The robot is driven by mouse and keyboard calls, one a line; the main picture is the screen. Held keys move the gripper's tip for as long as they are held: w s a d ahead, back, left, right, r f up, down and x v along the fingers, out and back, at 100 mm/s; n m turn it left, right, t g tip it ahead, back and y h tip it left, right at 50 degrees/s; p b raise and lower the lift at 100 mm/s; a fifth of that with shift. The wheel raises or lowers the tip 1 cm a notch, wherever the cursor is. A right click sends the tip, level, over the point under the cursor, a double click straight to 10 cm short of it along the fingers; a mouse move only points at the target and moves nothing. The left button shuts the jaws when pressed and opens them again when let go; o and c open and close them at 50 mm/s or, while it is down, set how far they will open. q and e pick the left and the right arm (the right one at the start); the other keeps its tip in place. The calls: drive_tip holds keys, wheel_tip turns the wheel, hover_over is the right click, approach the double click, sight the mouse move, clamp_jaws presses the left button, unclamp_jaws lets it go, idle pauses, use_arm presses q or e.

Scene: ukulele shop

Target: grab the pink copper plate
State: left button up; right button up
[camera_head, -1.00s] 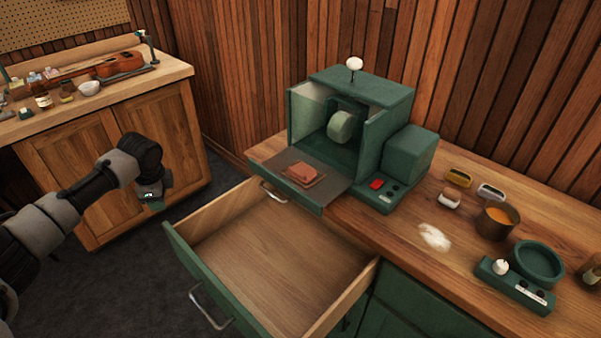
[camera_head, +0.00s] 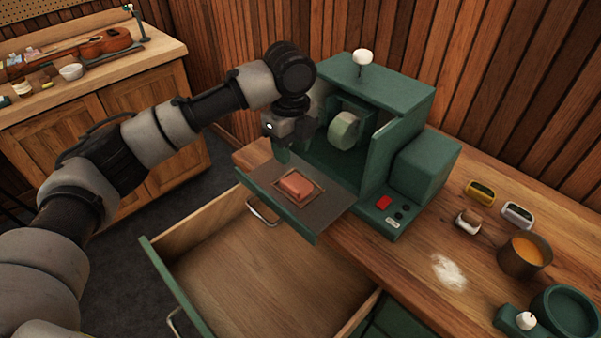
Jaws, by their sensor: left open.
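A small pink-copper block (camera_head: 295,185) lies on a thin brownish square plate (camera_head: 312,201), on the dark front shelf (camera_head: 325,215) of a green machine. I cannot tell whether the block and the square beneath it are one piece. My left gripper (camera_head: 282,155) points down above the back left part of the shelf, behind and a little left of the block, apart from it. It is open and empty; its fingers are small and partly dark against the machine. My right gripper is not in view.
The green machine (camera_head: 385,95) with a pale wheel (camera_head: 343,130) stands close beside my left gripper. An open, empty drawer (camera_head: 255,265) juts out below the shelf. Small blocks, a copper pot (camera_head: 523,257) and white powder (camera_head: 448,271) are on the counter at right.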

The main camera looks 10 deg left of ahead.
sight(290, 185)
use_arm(q)
drive_tip(key=f, duration=0.1)
drive_tip(key=s+f, duration=0.1)
drive_tip(key=f, duration=0.1)
drive_tip(key=shift+s+a+f, duration=0.15)
drive_tip(key=shift+a+f, duration=0.05)
drive_tip(key=shift+f, duration=0.3)
drive_tip(key=shift+f+p, duration=0.3)
drive_tip(key=f, duration=0.2)
drive_tip(key=f+p, duration=0.1)
drive_tip(key=shift+w+f, duration=0.25)
drive_tip(key=shift+f, duration=0.75)
drive_tip(key=shift+r, duration=0.1)
clamp_jaws()
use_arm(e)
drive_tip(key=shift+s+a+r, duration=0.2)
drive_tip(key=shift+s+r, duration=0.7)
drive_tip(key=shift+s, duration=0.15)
